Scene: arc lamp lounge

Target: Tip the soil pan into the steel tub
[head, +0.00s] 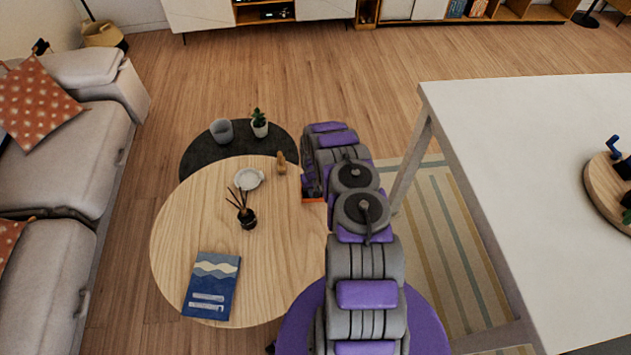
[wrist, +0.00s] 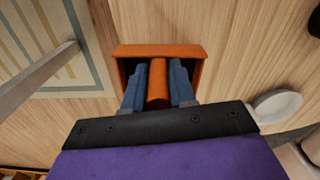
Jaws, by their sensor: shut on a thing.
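The orange soil pan (wrist: 160,51) is in the middle of the wrist view. My gripper (wrist: 158,82) is shut on its thick orange handle, with a blue-grey finger on each side. The inside of the pan looks dark, but the fingers hide most of it and I cannot make out soil. In the head view only an orange edge of the pan (head: 312,199) shows, beside my arm at the right side of the round wooden table (head: 180,245). I cannot identify the steel tub for certain; a grey cup-like vessel (head: 221,132) stands on the dark round table (head: 196,160).
The wooden table holds a white dish (head: 249,179), a reed diffuser (head: 246,214), a small wooden figure (head: 281,163) and a blue book (head: 212,284). A potted plant (head: 260,124) stands near the grey vessel. A white table (head: 540,150) is at right, a sofa (head: 60,170) at left.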

